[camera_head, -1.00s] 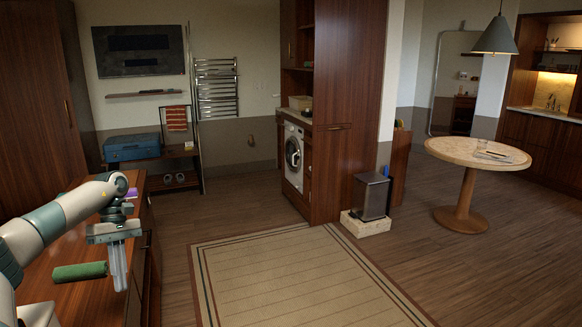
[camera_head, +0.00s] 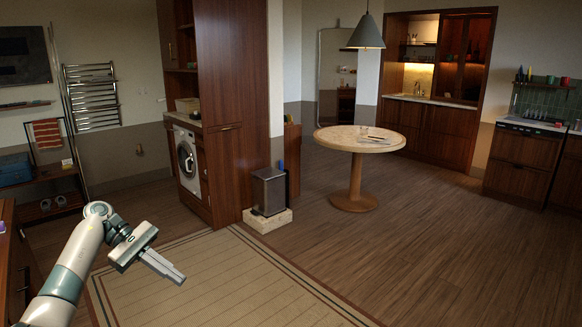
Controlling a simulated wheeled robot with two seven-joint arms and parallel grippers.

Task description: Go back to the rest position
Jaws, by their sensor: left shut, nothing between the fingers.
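My left gripper (camera_head: 166,268) shows at the lower left of the head view. Its arm comes in from the bottom left corner and bends at the wrist. The fingers are shut together, hold nothing, and point to the right and slightly down, over the edge of the rug. My right gripper and arm are not in view.
A wooden cabinet (camera_head: 8,262) stands at the left edge. A striped rug (camera_head: 225,280) lies ahead. A bin (camera_head: 269,191) stands on a stone block beside the tall cabinet with the washing machine (camera_head: 187,160). A round table (camera_head: 357,140) stands beyond. The floor at right is clear.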

